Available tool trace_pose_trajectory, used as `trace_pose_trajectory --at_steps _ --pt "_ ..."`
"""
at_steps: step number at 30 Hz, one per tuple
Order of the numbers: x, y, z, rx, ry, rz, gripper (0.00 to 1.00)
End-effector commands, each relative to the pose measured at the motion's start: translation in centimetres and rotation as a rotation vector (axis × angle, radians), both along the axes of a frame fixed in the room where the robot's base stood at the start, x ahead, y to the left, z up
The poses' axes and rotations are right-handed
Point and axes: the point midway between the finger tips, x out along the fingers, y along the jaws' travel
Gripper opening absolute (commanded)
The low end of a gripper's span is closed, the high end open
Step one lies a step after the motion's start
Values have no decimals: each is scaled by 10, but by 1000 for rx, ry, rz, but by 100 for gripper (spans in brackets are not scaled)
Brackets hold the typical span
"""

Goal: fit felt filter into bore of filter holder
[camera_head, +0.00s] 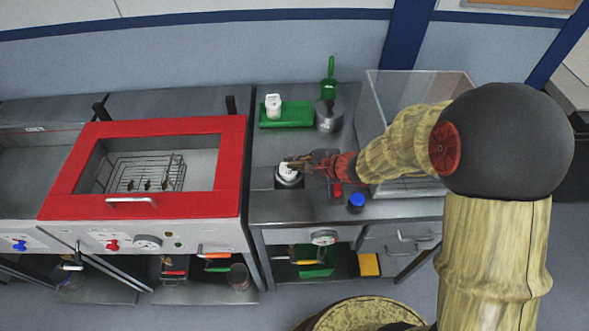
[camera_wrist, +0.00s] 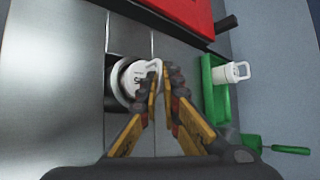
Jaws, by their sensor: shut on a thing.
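A white cylindrical piece with a loop handle, which I take as the felt filter (camera_head: 287,171), is at the front left of the grey bench. In the wrist view the fingertips (camera_wrist: 164,84) are shut on the felt filter's loop. A round grey-and-dark holder (camera_head: 289,182) shows around and below the white piece. I cannot tell how deep the piece sits in its bore, which is hidden.
A green tray (camera_head: 300,117) with a second white looped piece (camera_head: 273,105) stands behind. A metal pot (camera_head: 329,116) and a green scoop (camera_head: 329,80) are beside it. A red-framed fryer (camera_head: 230,165) is at left, a clear box (camera_head: 445,90) at right.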

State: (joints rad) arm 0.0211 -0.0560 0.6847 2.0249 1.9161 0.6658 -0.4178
Motion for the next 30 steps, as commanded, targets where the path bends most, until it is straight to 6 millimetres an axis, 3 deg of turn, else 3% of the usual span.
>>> trace_pose_trajectory --at_steps 3,6,11,12,21,30 --pt "0 0 -20 0 3 0 0" --pt "-1 0 -28 -1 5 -1 0" --pt "-4 -1 -31 -5 13 -2 0" --pt "-4 -1 -32 -5 16 -1 7" --pt "-2 -1 -27 -2 7 -2 24" --pt "-1 -1 -24 -1 2 -2 24"
